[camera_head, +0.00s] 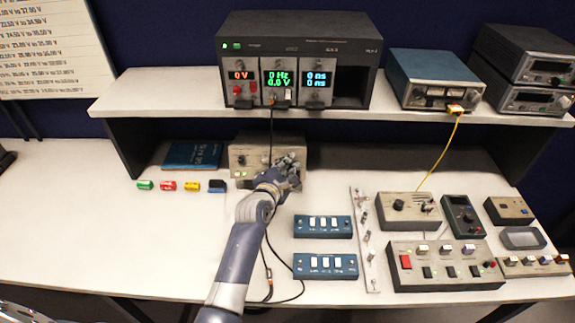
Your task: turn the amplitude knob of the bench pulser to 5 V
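A beige box (240,171) with dark knobs and small green lights stands on the bench under the shelf. It appears to be the bench pulser, but its labels are too small to read. My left gripper (292,168) is at the right part of its front and covers that part, so any knob there is hidden. Whether its fingers touch or grip a knob cannot be told. On the shelf, the black rack's middle module (279,78) reads 0 Hz and 0.0 V in green. My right gripper is not in view.
A black cable (271,140) hangs from the rack past my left gripper. Two blue switch boxes (323,227) and a beige knob box (409,207) lie to the right. Several small coloured blocks (167,186) lie left.

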